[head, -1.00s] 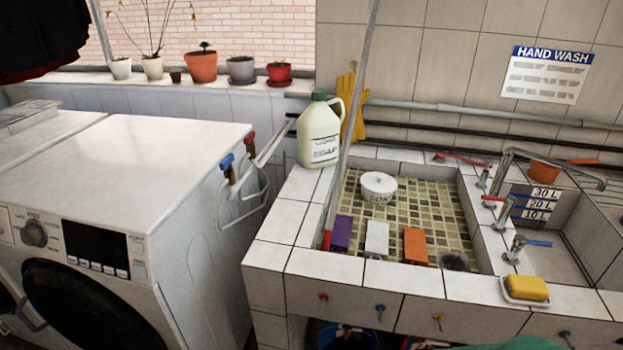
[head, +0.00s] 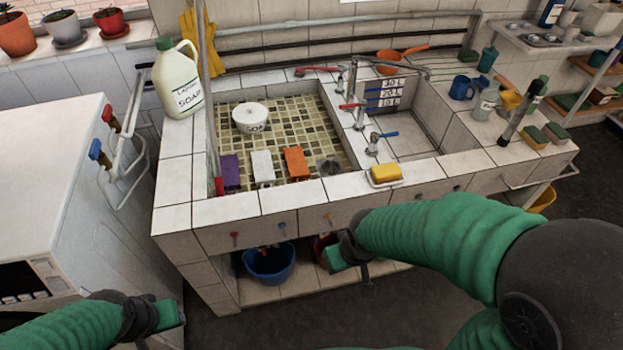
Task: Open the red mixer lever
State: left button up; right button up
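A red lever (head: 352,106) sits on the metal tap fittings on the tiled ledge between the two basins. A second red lever (head: 318,69) lies at the back wall behind the basins. A blue lever (head: 383,134) is on the front tap fitting. My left gripper (head: 168,316) is low at the bottom left, in front of the washer and away from the sink. My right gripper (head: 347,256) is in front of the sink's front face, below the rim and apart from the levers. I cannot tell whether either gripper is open.
A soap jug (head: 179,80) stands at the sink's left corner. A white soap tub (head: 250,118) and several coloured blocks are in the left basin. A yellow sponge (head: 386,172) lies on the front rim. A blue bucket (head: 270,264) is on the shelf below.

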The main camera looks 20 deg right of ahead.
aim_at(362, 104)
jog(key=z, duration=0.7)
